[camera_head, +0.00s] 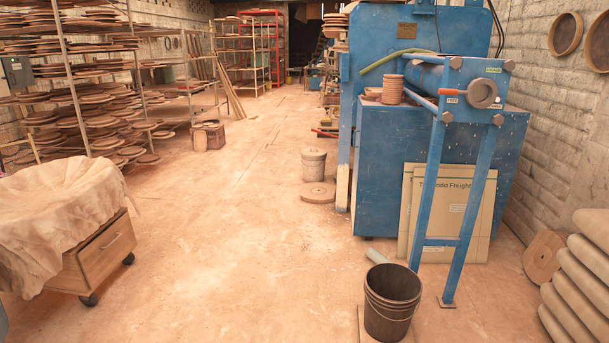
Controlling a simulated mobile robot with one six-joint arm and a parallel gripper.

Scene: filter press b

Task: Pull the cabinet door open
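A low wooden cabinet (86,268) on dark casters stands at the left edge of the camera_head view. Its visible front panel has a slim handle (111,241) and looks shut; I cannot tell whether it is a door or a drawer. A pale, dusty cloth (58,213) drapes over its top and hides much of it. A small grey box (17,73), perhaps another cabinet, is at the far left edge by the racks; its door is too small to make out. My gripper is not in view.
A blue press (437,165) stands at the right, with flattened cardboard (452,213) leaning on it. A black bucket (391,300) stands in front, a grey bucket (314,164) mid-floor. Stacked sacks (580,285) fill the lower right. The central floor is clear.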

